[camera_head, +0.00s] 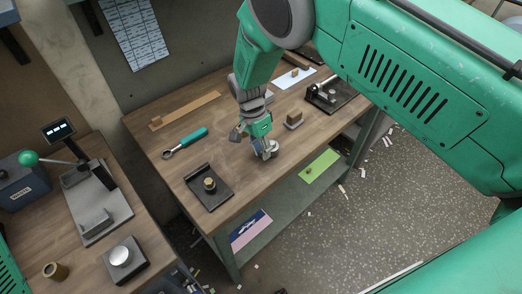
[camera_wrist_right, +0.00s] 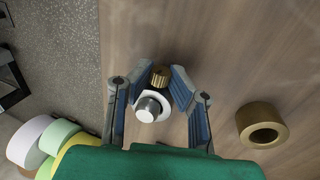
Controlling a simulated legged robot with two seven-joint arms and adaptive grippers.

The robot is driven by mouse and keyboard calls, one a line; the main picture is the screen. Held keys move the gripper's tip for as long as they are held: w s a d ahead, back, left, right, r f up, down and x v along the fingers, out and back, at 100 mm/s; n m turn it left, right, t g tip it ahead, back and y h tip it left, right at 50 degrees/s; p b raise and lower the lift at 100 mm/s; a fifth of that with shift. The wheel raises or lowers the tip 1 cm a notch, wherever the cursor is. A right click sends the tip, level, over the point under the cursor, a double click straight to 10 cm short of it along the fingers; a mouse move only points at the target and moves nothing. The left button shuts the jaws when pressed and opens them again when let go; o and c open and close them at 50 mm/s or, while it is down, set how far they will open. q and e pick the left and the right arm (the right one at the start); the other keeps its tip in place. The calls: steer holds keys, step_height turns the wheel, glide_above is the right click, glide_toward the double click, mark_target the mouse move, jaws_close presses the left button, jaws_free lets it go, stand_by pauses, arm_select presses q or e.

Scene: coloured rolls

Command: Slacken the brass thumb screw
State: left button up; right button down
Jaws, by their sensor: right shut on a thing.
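A brass knurled thumb screw (camera_wrist_right: 160,76) shows in the right wrist view between the two blue-padded fingers of my right gripper (camera_head: 263,148). The fingers are shut on it from both sides. Just nearer the wrist camera is a white round part with a silver cylinder (camera_wrist_right: 150,107), also between the fingers. In the head view, the right gripper reaches down to the middle of the wooden workbench (camera_head: 205,148), and its fingers largely hide the screw. My left gripper is not in view.
A black plate with a brass knob (camera_head: 209,184) lies at the bench's front left. A teal-handled wrench (camera_head: 186,142) and a wooden strip (camera_head: 187,109) lie further left. A black fixture (camera_head: 328,95) stands at the right. A brass ring (camera_wrist_right: 262,125) lies right of the gripper.

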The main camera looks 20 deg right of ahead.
steer(key=shift+w+r, duration=0.1)
steer(key=shift+r+t+y+p, duration=0.1)
steer(key=shift+t+y+p, duration=0.2)
steer(key=shift+t+p, duration=0.55)
steer(key=shift+s+t+y+p, duration=0.4)
steer(key=shift+t+p, duration=0.1)
steer(key=shift+t, duration=0.45)
steer(key=shift+f+t, duration=0.2)
steer(key=shift+t, duration=0.4)
steer(key=shift+s+d+f+t+y, duration=0.1)
steer(key=shift+t+y, duration=0.4)
steer(key=shift+t, duration=0.3)
steer(key=c, duration=1.5)
jaws_free()
steer(key=shift+o, duration=0.2)
